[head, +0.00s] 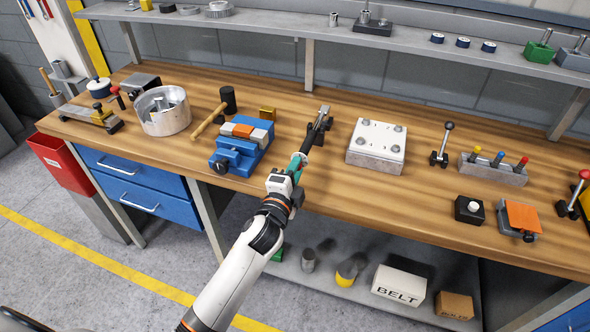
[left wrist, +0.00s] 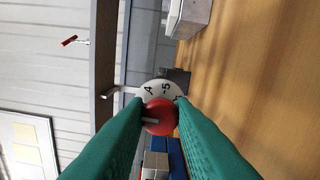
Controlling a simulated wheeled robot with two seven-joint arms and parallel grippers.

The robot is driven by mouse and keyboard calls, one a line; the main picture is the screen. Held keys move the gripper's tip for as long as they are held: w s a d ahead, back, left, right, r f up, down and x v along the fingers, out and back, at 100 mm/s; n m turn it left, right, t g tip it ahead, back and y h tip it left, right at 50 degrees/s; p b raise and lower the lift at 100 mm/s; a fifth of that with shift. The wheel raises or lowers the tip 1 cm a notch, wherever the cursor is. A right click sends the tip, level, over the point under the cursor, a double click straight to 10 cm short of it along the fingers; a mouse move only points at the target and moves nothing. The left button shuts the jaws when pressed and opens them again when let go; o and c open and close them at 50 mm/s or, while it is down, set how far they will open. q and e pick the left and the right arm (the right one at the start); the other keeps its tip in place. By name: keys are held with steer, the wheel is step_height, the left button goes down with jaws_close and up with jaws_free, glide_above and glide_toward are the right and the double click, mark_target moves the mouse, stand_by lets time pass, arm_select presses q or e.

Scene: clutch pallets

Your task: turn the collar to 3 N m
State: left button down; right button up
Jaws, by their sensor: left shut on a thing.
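A dark torque tool (head: 318,128) lies in a black stand on the bench, its metal end pointing away from me. My left gripper (head: 299,160) is at the tool's near end. In the left wrist view, the two green fingers of my left gripper (left wrist: 159,108) are closed around a round red knob (left wrist: 160,117) with a pale line pointing left. Behind it is a white numbered dial (left wrist: 160,90) showing 4 and 5. The fingers hide the rest of the dial, so the 3 is not visible. My right gripper is not in view.
Left of the tool is a blue vise (head: 232,156) with an orange block. Right of it is a white plate (head: 378,138) with bolts. A hammer (head: 210,121) lies farther left. The wood in front of the white plate is clear.

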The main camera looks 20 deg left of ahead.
arm_select(q)
steer(key=shift+n, duration=0.3)
stand_by(0.4)
steer(key=c, duration=1.2)
jaws_free()
steer(key=s+b, duration=0.2)
steer(key=s, duration=1)
steer(key=shift+a, duration=0.2)
